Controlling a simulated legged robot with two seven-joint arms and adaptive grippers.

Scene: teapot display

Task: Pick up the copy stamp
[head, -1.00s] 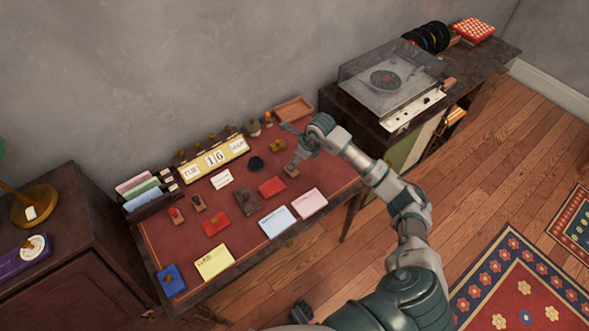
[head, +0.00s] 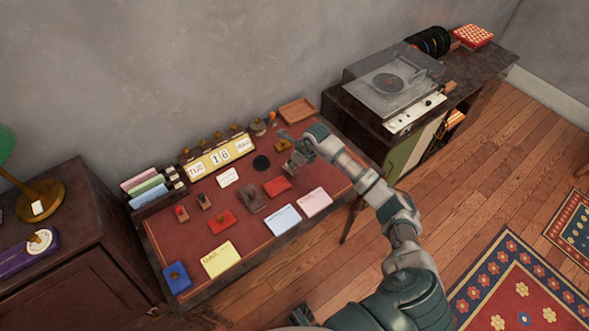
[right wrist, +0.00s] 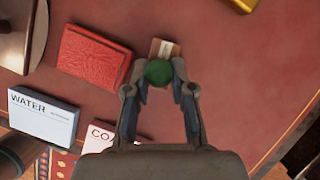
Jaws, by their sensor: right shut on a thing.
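A stamp with a round green knob (right wrist: 158,72) and a small flat wooden base stands near the right end of the red desk top (head: 322,172), seen in the right wrist view. Its lettering is not readable, so I cannot confirm that it is the copy stamp. In the right wrist view the gripper's two fingers (right wrist: 159,82) are shut on the green knob. I cannot tell whether the base is off the desk.
A red pad (head: 277,186) lies left of the gripper, with blue (head: 282,219) and pink (head: 315,201) cards in front. Two other stamps (head: 181,213) (head: 203,201) stand on the left. A calendar (head: 220,157) and wooden tray (head: 297,110) are behind.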

